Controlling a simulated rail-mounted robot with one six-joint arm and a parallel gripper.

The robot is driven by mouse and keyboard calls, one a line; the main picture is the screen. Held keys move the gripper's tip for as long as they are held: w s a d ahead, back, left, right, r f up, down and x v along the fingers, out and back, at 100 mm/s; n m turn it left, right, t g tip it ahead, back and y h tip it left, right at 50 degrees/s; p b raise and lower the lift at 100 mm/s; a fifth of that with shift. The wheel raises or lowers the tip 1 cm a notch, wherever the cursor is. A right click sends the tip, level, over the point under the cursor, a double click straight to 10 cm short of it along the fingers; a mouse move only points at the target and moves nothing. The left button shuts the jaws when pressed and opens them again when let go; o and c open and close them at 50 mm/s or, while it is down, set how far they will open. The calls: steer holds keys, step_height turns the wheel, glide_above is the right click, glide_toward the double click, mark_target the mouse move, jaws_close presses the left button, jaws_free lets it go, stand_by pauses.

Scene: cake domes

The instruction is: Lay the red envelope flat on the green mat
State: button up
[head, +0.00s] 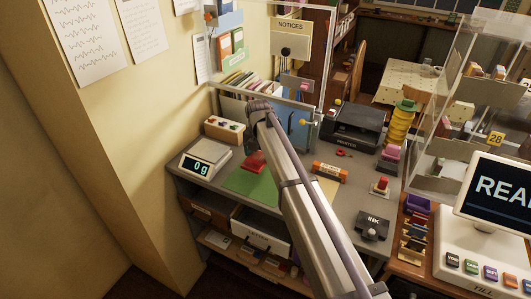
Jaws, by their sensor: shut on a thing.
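The green mat (249,183) lies on the grey counter, right of the scale, partly hidden by my arm. The red envelope (254,161) shows as a small red shape at or above the mat's back edge. I cannot tell whether it touches the mat. My gripper (257,147) is at the lower end of my wrist, just above the red envelope, and is shut on it. The fingers are small and partly hidden.
A scale (205,158) reading 0 g stands left of the mat, with a small box (224,130) behind it. An orange item (329,171), a red-topped stamp (380,185), an ink box (372,228) and a black printer (352,127) stand to the right. Files stand behind.

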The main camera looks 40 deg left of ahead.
mark_target(259, 179)
step_height(259, 179, down, 9)
steer(key=b, duration=0.9)
steer(key=shift+f, duration=0.2)
steer(key=shift+f+b, duration=0.4)
steer(key=shift+b, duration=0.2)
steer(key=o, duration=0.9)
steer(key=shift+r, duration=0.1)
step_height(259, 179, up, 11)
steer(key=p, duration=1.1)
